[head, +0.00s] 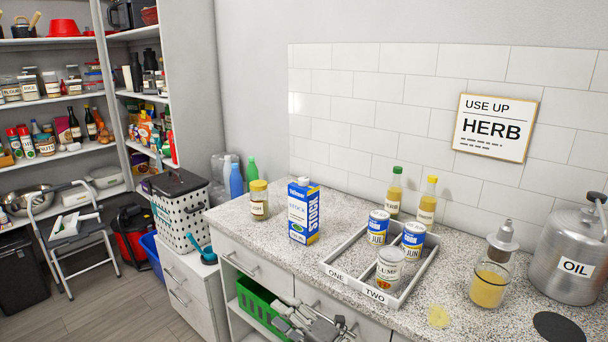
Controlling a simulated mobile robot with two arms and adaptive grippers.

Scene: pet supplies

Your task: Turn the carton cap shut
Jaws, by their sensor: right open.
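The stock carton (303,215), blue and white with yellow, stands upright on the granite counter. Its small white cap (303,181) sits on top; whether it is tight or loose cannot be told. My right gripper (290,313) is at the bottom edge, in front of the counter, below and apart from the carton. It is open, and nothing shows between its fingers. My left gripper is not in view.
A jar (259,200) stands left of the carton. A divided white tray (334,265) with several cans is to the right. Two bottles (394,193) stand behind it. A glass (487,286) and an oil canister (570,255) are farther right. A green basket (258,306) sits on the shelf below.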

